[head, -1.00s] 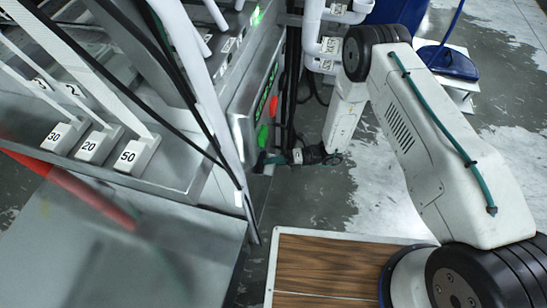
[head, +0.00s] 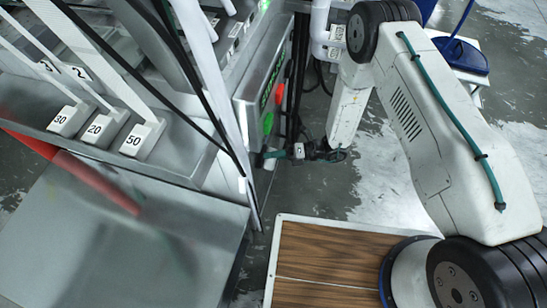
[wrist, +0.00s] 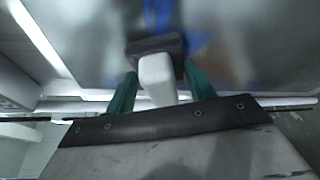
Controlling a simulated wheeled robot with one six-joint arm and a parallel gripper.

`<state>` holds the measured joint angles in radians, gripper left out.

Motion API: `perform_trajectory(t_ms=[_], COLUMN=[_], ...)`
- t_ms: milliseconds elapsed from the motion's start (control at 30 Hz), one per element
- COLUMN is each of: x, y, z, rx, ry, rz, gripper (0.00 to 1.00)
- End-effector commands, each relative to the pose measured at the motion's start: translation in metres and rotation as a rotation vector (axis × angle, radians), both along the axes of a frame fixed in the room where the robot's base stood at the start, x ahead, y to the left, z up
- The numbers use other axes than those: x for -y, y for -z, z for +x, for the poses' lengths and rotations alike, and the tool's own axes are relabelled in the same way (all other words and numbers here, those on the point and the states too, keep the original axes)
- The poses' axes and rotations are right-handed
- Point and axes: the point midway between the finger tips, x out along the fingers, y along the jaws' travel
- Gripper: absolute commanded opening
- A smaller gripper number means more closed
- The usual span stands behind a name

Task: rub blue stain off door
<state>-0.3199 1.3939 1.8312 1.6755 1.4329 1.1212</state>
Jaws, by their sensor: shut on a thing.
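My gripper (wrist: 155,90) has green fingers, shut on the white handle (wrist: 157,78) of a scrubber with a dark grey pad (wrist: 155,45). The pad is at the grey metal door (wrist: 90,50); I cannot tell whether it touches. A blue stain (wrist: 158,18) shows on the door just beyond the pad, with a fainter blue patch to its right. In the head view my gripper (head: 272,156) is low beside the steel machine's front, below a green button. The scrubber and stain cannot be made out there.
A control panel with a green button (head: 267,122) and a red button (head: 279,93) is just above my gripper. White pipes (head: 321,32) and dark hoses stand behind. A brown wooden board (head: 320,258) lies below my arm. Weights marked 30, 20 and 50 (head: 142,138) are at left.

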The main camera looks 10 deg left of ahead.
Motion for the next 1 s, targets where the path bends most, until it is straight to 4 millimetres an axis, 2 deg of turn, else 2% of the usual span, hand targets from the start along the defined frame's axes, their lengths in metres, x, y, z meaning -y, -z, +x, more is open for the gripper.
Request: perform_trajectory(t_ms=[167, 533, 833, 1000], x=[0.001, 0.002, 0.003, 0.006], y=[-0.002, -0.002, -0.002, -0.002], z=[0.003, 0.034, 0.047, 0.061], rx=[-0.001, 0.001, 0.002, 0.003], ry=[0.000, 0.001, 0.002, 0.002], rz=[0.000, 0.001, 0.002, 0.002], gripper=[0.36, 0.36, 0.36, 0.36])
